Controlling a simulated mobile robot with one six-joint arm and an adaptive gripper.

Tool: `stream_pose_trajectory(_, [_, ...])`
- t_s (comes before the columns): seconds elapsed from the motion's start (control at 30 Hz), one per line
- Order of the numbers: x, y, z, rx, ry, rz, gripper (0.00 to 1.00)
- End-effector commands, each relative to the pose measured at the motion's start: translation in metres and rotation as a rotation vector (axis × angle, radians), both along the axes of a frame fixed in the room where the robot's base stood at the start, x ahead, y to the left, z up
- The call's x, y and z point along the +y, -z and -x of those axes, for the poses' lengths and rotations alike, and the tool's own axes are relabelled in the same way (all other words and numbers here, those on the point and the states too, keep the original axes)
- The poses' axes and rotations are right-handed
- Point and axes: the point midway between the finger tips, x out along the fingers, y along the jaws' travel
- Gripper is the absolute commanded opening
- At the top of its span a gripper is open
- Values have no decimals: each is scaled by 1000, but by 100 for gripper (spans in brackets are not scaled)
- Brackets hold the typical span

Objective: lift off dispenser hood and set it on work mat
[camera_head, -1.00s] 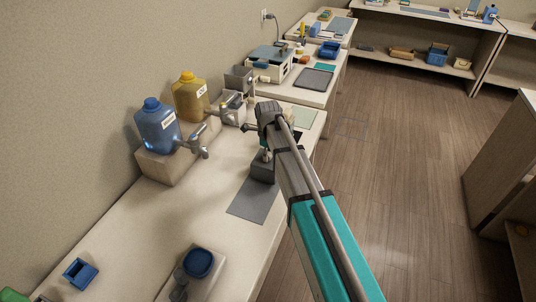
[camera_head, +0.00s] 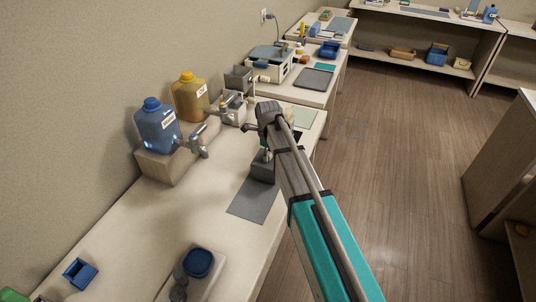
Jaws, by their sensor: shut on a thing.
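The dispenser hood appears to be the dark grey box (camera_head: 262,172) at the far end of the grey work mat (camera_head: 251,203), on the near bench. My gripper (camera_head: 266,154) points down at the top of this box and is shut on it. The fingers are small and partly hidden by my arm. The box looks to be on or just above the mat; I cannot tell whether its underside touches. My arm hides the right side of the box.
A blue bottle (camera_head: 158,128) and a yellow bottle (camera_head: 191,98) with taps stand on blocks along the wall. A blue round dish (camera_head: 199,263) and a small blue box (camera_head: 80,273) are at the near end. The bench between is clear. Another bench with a white machine (camera_head: 270,65) stands behind.

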Motion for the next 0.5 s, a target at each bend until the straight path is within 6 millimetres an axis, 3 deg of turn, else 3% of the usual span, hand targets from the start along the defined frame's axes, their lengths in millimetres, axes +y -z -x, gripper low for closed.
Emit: stream_pose_trajectory(0.5, [0, 5, 0, 0, 0, 0, 0])
